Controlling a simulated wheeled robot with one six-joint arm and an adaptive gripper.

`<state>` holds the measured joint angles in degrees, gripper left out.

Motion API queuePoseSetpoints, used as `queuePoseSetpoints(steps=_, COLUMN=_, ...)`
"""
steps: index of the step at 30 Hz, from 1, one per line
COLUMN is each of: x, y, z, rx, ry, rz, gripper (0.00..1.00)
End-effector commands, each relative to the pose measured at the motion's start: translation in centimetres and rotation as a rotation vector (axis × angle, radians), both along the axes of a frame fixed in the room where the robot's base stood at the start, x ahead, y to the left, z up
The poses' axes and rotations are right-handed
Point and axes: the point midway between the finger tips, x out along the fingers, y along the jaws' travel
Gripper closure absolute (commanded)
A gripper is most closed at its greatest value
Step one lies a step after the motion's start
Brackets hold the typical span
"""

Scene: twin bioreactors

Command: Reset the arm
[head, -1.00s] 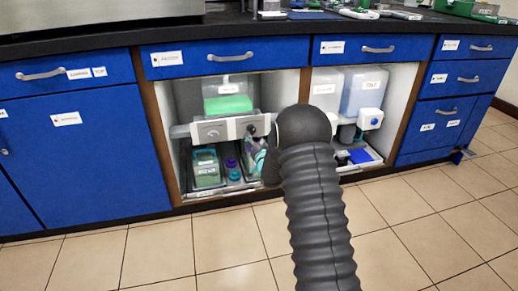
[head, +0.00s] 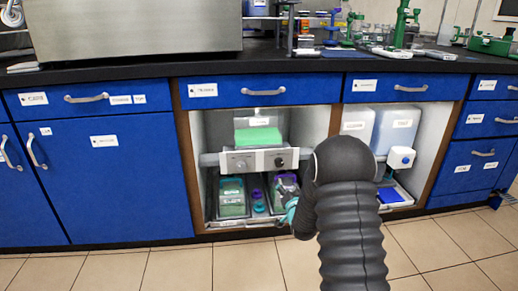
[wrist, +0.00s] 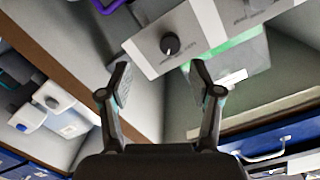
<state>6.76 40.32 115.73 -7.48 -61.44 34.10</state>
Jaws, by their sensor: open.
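In the wrist view my gripper (wrist: 160,90) is open, its two fingers apart with nothing between them. Beyond the fingers is the grey-white control panel with a dark knob (wrist: 170,44) of the left cabinet bay. In the head view my black ribbed arm rises from the bottom edge and covers part of the two open bays. A small part of my gripper (head: 289,207) shows left of the arm, in front of the lower tray of the left bay. Its fingertips are hard to make out there.
The left bay holds a clear container with green contents (head: 258,136) above green-labelled boxes (head: 232,197) and bottles. The right bay has a pale tank (head: 397,128) and a white device (head: 401,157). Blue drawers and doors surround them. A dark countertop (head: 120,70) runs above; tiled floor lies in front.

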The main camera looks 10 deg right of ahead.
Motion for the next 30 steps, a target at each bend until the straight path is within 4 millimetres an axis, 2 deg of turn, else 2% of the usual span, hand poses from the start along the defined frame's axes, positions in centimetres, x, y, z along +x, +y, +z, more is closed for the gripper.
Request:
queuePoseSetpoints(steps=2, x=-0.5, y=-0.2, z=-2.6, rx=-0.041, ry=0.111, rz=-0.003, gripper=0.36)
queuePoseSetpoints(steps=6, x=-3.6, y=-0.5, z=-8.7, rx=-0.121, ry=0.392, rz=0.006, gripper=0.36)
queuePoseSetpoints(steps=9, x=-6.5, y=-0.6, z=-10.6, rx=-0.172, ry=0.567, rz=0.024, gripper=0.36)
queuePoseSetpoints(steps=11, x=-8.5, y=-0.5, z=-10.6, rx=-0.201, ry=0.662, rz=0.041, gripper=0.36)
queuePoseSetpoints(steps=14, x=-12.0, y=-0.3, z=-9.5, rx=-0.244, ry=0.807, rz=0.074, gripper=0.36)
queuePoseSetpoints(steps=17, x=-15.8, y=0.1, z=-7.3, rx=-0.281, ry=0.935, rz=0.113, gripper=0.36)
queuePoseSetpoints(steps=24, x=-24.4, y=1.3, z=-0.4, rx=-0.339, ry=1.147, rz=0.210, gripper=0.36)
queuePoseSetpoints(steps=30, x=-31.0, y=2.4, z=5.6, rx=-0.371, ry=1.248, rz=0.279, gripper=0.36)
